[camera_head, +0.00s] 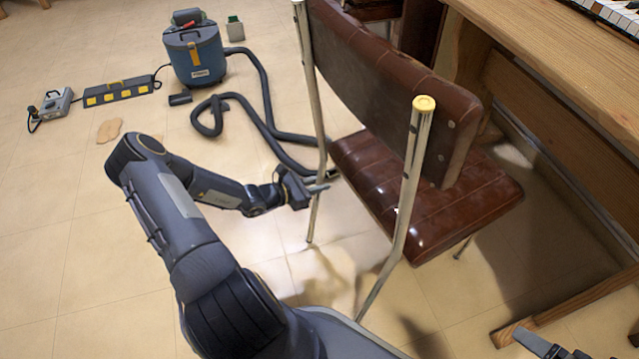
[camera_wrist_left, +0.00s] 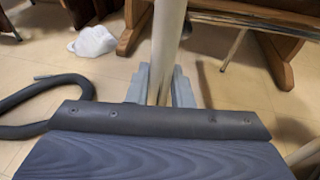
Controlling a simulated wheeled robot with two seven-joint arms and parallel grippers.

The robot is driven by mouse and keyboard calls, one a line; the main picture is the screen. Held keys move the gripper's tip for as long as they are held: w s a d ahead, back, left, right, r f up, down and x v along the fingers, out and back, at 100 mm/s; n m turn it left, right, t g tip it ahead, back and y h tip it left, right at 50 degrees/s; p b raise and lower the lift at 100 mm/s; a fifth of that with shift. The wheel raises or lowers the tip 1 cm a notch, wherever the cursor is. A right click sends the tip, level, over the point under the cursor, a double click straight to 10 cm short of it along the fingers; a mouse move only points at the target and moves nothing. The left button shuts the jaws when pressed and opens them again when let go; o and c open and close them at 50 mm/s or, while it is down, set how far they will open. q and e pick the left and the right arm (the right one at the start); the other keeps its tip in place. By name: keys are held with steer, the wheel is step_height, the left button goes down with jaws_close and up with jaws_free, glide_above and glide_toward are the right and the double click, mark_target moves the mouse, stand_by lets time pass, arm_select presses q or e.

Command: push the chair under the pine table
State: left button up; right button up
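The chair (camera_head: 385,170) has a dark red-brown padded seat and back on pale metal tubes, one topped by a yellow cap. It stands upright, its back toward me, left of the pine table (camera_head: 560,55). My left gripper (camera_head: 322,188) is at the chair's left back tube. In the left wrist view that tube (camera_wrist_left: 166,45) stands between my fingers (camera_wrist_left: 160,88), which appear to close on both its sides. Part of my right gripper (camera_head: 565,352) shows at the bottom right edge, near a table foot, apart from the chair; its opening is unclear.
A blue vacuum cleaner (camera_head: 194,55) stands at the back left; its dark hose (camera_head: 268,110) curves over the floor toward the chair. A black-yellow box (camera_head: 118,92) and a grey device (camera_head: 56,103) lie farther left. Piano keys (camera_head: 612,12) show on the table. The left foreground floor is clear.

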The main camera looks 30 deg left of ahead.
arm_select(q)
jaws_close()
steer(key=shift+w+d+r+p, duration=0.15)
steer(key=shift+w+d+p, duration=0.25)
steer(key=shift+w+d, duration=1.7)
steer(key=w+d+p, duration=0.4)
steer(key=w+d, duration=0.6)
steer(key=d, duration=0.1)
steer(key=shift+w+d, duration=0.15)
steer(key=shift+d, duration=0.15)
steer(key=o, duration=0.5)
jaws_free()
steer(key=o, duration=0.3)
steer(key=shift+a, duration=0.2)
